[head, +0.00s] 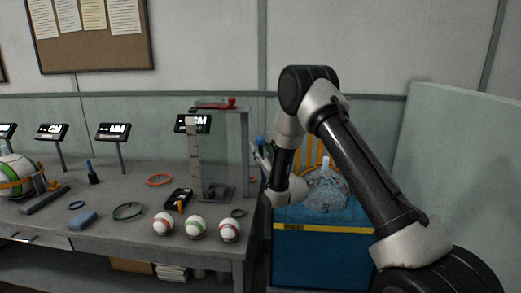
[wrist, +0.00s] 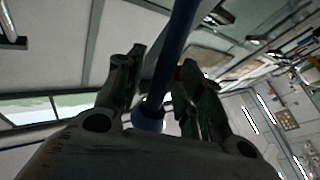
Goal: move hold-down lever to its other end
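The press (head: 246,140) stands at the right end of the bench: a grey frame with a clear upright chamber. A red piece with a small knob (head: 231,102) lies on its top. I cannot tell if this is the hold-down lever. My gripper (head: 264,157) is at the press's right side, partly hidden by my arm. A small blue part (head: 260,141) shows beside it. In the wrist view, a blue rod (wrist: 173,58) with a rounded end runs between my fingers (wrist: 158,92). The fingers stand apart, with a gap at the left of the rod. Contact is unclear.
Three striped balls (head: 196,228) lie along the bench front, near rings and a black tray (head: 178,198). A blue bin (head: 310,255) holding a clear bag stands right of the bench, under my arm. A pale panel (head: 465,180) stands at far right.

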